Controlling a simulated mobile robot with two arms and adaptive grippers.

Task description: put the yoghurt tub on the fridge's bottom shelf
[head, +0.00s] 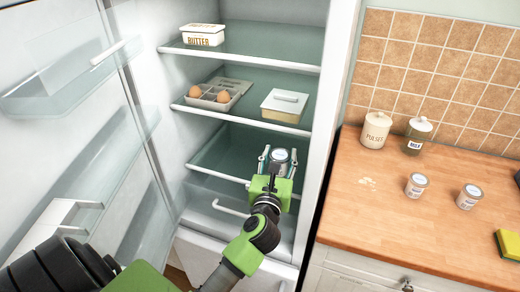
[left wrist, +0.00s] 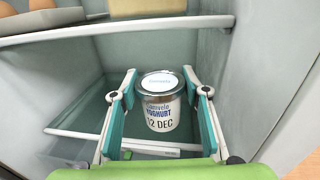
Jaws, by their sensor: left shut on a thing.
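The yoghurt tub (head: 281,156) is a small upright tub with a pale lid, inside the fridge's lower opening. In the left wrist view the tub (left wrist: 160,105) reads "YOGHURT 12 DEC". My left gripper (head: 273,160) is shut on it, with a teal-padded finger on each side. The fridge's bottom shelf (head: 220,150) is glass with a white front rail; it also shows in the left wrist view (left wrist: 80,105) around and below the tub. I cannot tell whether the tub touches the shelf. My right gripper is not in view.
The shelf above holds an egg tray (head: 217,97) and a lidded dish (head: 285,105); the top shelf holds a butter box (head: 203,35). The fridge door (head: 75,100) stands open at left. A wooden counter (head: 400,230) with jars and two more tubs (head: 417,185) is at right.

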